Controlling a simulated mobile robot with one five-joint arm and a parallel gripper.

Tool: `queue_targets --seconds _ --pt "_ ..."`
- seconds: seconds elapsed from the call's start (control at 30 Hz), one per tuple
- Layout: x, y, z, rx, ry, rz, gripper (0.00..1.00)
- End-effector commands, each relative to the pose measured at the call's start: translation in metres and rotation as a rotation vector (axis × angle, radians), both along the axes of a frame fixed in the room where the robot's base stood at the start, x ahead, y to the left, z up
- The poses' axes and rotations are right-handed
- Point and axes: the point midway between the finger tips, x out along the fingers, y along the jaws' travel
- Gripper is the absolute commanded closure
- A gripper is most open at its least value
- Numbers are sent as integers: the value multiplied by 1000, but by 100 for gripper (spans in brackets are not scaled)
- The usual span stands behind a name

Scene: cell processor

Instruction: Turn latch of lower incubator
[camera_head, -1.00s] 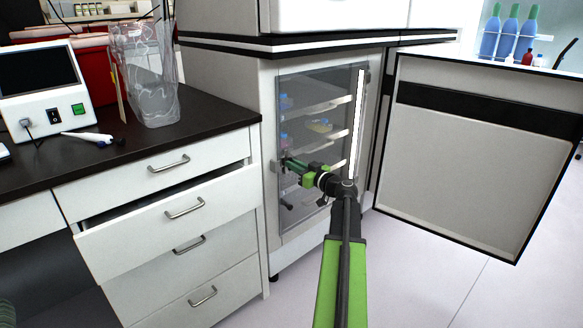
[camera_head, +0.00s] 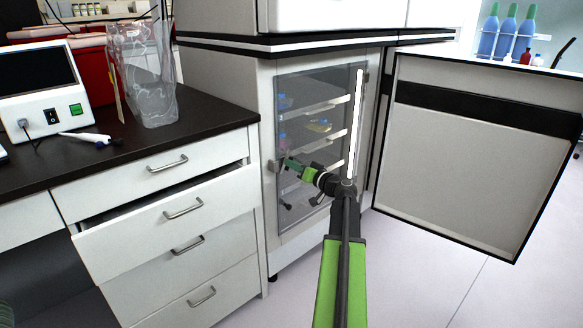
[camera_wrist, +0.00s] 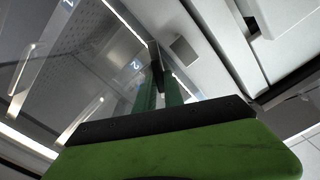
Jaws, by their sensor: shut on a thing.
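The lower incubator's inner glass door (camera_head: 318,185) is closed, with its latch (camera_head: 275,166) on the left edge of the frame. My gripper (camera_head: 287,163) reaches this left edge from the right. In the wrist view, the two green fingers of my gripper (camera_wrist: 160,72) are close together around a dark latch piece (camera_wrist: 153,50). They are shut on it. The fingers and the dim view hide part of the latch, so its exact angle is hard to tell.
The incubator's outer door (camera_head: 470,160) stands wide open at the right. Shelves with small items show behind the glass. A partly open drawer (camera_head: 165,215) juts out at the left, below a dark bench top (camera_head: 215,115). The floor in front is clear.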

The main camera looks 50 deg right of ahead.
Motion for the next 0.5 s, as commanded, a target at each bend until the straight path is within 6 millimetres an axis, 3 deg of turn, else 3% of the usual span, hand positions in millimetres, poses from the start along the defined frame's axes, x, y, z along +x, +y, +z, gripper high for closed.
queue_targets --seconds 0.5 --pt "1 -3 -1 489 -37 -1 100"
